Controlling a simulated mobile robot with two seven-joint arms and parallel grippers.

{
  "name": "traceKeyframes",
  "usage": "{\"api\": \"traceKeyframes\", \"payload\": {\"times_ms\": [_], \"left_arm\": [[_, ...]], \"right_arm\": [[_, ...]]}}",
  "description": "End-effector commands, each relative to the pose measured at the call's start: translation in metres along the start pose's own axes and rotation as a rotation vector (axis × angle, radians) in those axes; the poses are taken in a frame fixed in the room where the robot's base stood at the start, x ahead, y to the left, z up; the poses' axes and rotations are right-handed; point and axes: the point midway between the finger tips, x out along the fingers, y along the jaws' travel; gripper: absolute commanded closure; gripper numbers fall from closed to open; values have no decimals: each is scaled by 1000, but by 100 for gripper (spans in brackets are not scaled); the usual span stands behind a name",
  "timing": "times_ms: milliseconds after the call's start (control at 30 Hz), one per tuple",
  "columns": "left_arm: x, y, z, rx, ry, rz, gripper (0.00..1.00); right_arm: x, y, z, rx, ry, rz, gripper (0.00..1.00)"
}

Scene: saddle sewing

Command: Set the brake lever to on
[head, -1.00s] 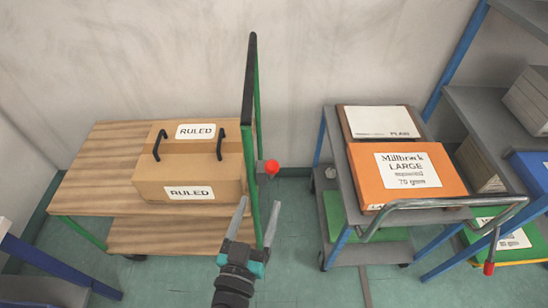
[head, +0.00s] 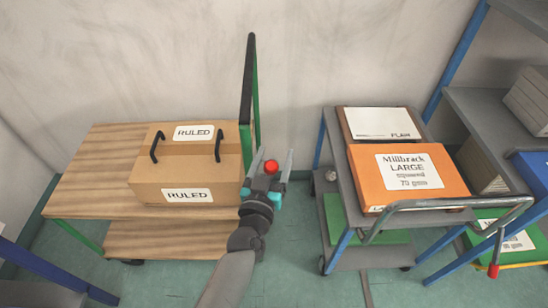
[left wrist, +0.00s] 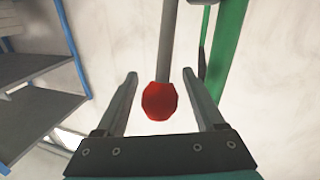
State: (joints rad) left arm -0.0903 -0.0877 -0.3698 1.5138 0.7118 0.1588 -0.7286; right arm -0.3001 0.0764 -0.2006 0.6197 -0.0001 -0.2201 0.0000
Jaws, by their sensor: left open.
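The brake lever shows as a red knob (head: 271,166) beside the dark and green upright of the wooden-decked trolley (head: 110,150). In the left wrist view the red knob (left wrist: 160,101) sits on a straight grey rod that runs to the top of the picture. My left gripper (head: 273,157) is open at the knob, one finger on each side. In the wrist view a gap shows between the knob and both fingers. The lever's mount is hidden by my gripper in the head view. My right gripper is not in view.
A carton (head: 195,165) labelled RULED stands on the wooden deck. Floor shows between the trolleys. Blue-framed shelves stand at the far right.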

Motion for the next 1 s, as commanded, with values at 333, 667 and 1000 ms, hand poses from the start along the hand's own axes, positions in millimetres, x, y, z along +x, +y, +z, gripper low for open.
{"api": "traceKeyframes", "payload": {"times_ms": [333, 667, 1000], "left_arm": [[1, 0, 0, 0, 1, 0, 38], [1, 0, 0, 0, 1, -1, 75], [1, 0, 0, 0, 1, -1, 100]], "right_arm": [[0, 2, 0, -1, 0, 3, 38], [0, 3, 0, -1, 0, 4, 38], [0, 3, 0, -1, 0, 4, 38]]}}
